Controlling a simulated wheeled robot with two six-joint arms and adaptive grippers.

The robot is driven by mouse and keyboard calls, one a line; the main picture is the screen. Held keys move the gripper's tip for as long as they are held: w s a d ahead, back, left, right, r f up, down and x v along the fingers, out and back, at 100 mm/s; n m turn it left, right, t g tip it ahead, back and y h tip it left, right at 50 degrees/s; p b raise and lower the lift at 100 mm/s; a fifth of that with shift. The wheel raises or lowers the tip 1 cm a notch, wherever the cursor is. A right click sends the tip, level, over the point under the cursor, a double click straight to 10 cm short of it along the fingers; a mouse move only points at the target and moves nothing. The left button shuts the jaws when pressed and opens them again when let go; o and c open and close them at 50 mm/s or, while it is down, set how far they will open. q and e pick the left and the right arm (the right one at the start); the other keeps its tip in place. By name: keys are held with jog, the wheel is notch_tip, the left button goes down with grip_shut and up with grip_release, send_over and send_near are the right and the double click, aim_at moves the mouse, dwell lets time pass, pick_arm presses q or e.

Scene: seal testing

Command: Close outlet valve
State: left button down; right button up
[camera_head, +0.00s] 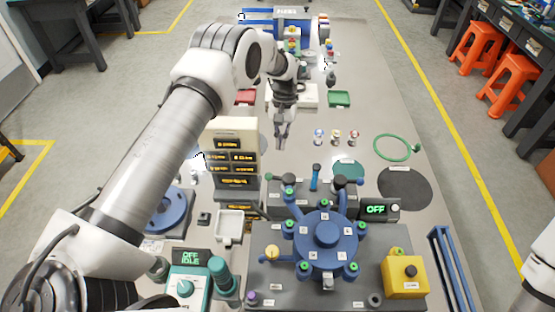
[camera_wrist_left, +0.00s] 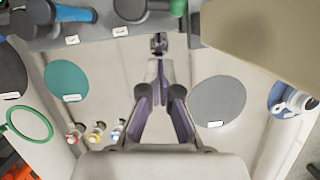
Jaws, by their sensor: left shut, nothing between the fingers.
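My left gripper (camera_head: 282,143) points down over the table behind the test rig. Its fingers are shut and empty, also in the left wrist view (camera_wrist_left: 158,68). The blue rig (camera_head: 326,235) has several ports with green rings. Behind it, a grey block (camera_head: 284,205) carries dark fittings and an upright blue handle (camera_head: 315,178). The blue handle also lies at the top of the left wrist view (camera_wrist_left: 75,13), clear of my fingers. The labels are too small to tell which part is the outlet valve. My right gripper is out of view.
A tall beige instrument stack (camera_head: 233,130) stands left of the gripper. A box reading OFF (camera_head: 377,209) and a yellow button box (camera_head: 405,275) are at the right. A green ring (camera_head: 392,148) and several small coloured parts (camera_head: 336,136) lie on the table beyond.

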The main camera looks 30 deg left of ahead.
pick_arm(q)
jog(key=s+f+p, duration=0.2)
jog(key=s+d+f+p, duration=0.1)
jog(key=s+f, duration=0.1)
jog(key=shift+s+d+f+p, duration=0.1)
jog(key=shift+f+p, duration=0.15)
jog(key=shift+p, duration=0.1)
jog(key=shift+s+d, duration=0.1)
jog(key=shift+s, duration=0.15)
jog(key=shift+w+f, duration=0.2)
jog(key=shift+f, duration=0.2)
jog(key=shift+s+n, duration=0.4)
jog(key=shift+s, duration=0.1)
jog(key=shift+s+n+b, duration=0.35)
jog(key=shift+n+b, duration=0.05)
jog(key=shift+n, duration=0.1)
jog(key=shift+s+h, duration=0.1)
jog(key=shift+h, duration=0.2)
